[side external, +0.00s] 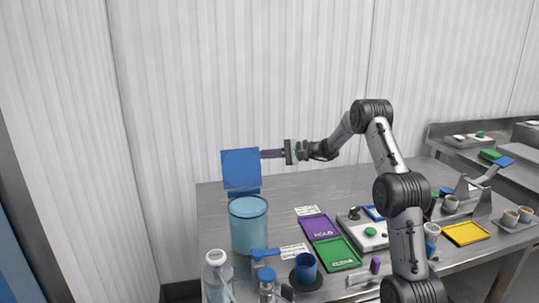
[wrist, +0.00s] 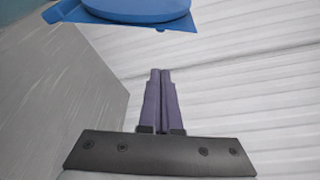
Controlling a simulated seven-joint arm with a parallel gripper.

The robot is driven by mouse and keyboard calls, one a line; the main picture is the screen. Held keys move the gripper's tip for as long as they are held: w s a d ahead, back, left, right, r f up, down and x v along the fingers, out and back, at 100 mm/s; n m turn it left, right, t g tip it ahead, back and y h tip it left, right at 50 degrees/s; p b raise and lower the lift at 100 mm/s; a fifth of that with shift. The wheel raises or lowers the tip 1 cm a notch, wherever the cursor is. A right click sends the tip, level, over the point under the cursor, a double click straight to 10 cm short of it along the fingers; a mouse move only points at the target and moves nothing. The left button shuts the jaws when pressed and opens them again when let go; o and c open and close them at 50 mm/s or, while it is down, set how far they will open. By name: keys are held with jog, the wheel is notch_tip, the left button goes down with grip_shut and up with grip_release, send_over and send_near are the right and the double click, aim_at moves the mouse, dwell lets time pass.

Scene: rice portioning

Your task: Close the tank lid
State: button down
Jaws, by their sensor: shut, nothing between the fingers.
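The blue tank lid (side external: 240,169) stands upright, open, at the back of the round blue tank (side external: 249,228) in the side view. Its blue underside with a round raised disc also shows at the top of the wrist view (wrist: 125,10). My gripper (side external: 262,154) has purple fingers, pressed together with nothing between them. The fingers point left, and their tips are at the lid's right edge in the side view. In the wrist view the closed fingers (wrist: 160,75) appear below the lid with a visible gap. I cannot tell from the side view whether they touch it.
A purple tray (side external: 318,227) and a green tray (side external: 336,254) lie right of the tank. A blue cup (side external: 305,268) and a clear bottle (side external: 217,272) stand in front. A scale (side external: 366,231) and yellow tray (side external: 466,233) are farther right.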

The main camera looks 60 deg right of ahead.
aim_at(248, 156)
jog(key=a, duration=0.1)
jog(key=w+a, duration=0.2)
jog(key=shift+w+a+r, duration=0.25)
jog(key=shift+a, duration=0.15)
jog(key=shift+s+a+r, duration=0.25)
jog(key=shift+s+a, duration=0.2)
jog(key=shift+s, duration=0.05)
jog(key=shift+r, duration=0.1)
